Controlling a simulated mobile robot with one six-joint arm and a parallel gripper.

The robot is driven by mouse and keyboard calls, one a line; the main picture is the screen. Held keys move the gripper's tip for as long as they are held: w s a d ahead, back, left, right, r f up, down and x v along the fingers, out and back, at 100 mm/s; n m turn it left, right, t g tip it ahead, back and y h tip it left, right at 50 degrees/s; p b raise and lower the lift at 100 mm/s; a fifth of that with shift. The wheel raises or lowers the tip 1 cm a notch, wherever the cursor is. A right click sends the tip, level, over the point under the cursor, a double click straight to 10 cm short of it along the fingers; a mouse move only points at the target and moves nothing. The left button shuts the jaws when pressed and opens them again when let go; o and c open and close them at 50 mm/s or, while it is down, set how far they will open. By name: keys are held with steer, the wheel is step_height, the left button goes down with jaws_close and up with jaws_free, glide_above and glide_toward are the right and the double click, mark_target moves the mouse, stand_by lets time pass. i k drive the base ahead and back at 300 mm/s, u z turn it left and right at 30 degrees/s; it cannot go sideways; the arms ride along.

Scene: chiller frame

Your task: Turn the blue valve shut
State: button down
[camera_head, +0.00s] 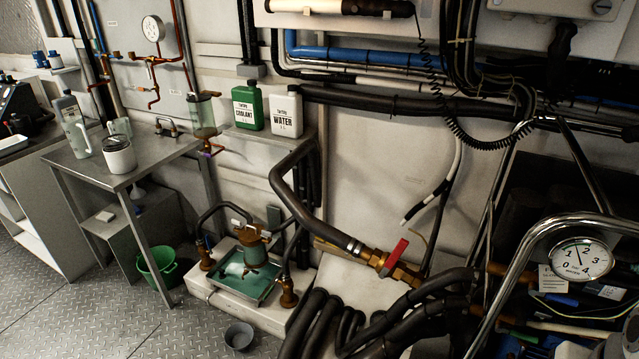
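No part that I can surely call the blue valve stands out in the head view. A small blue piece (208,243) shows by the brass fitting (205,258) left of the pump (251,243), too small to tell whether it is a valve handle. Another blue piece (562,300) lies below the water gauge (582,261), partly behind the chrome bar. The one clear valve handle is a red lever (394,257), tilted on a brass valve on the thick hose. My gripper is not in view.
A chrome tube frame (520,255) crosses the right side. Thick black hoses (320,325) fill the lower middle. A steel table (105,165) stands at left, with a green bucket (157,268) beneath. The checker-plate floor (110,320) is open at lower left.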

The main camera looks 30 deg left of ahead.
mark_target(209, 245)
steer(key=u, duration=2.65)
steer(key=k, duration=1.1)
steer(key=u, duration=1.1)
steer(key=i, duration=1.55)
steer(key=z, duration=0.45)
steer(key=i, duration=1.6)
steer(key=z, duration=0.75)
steer(key=i, duration=1.5)
steer(key=z, duration=0.85)
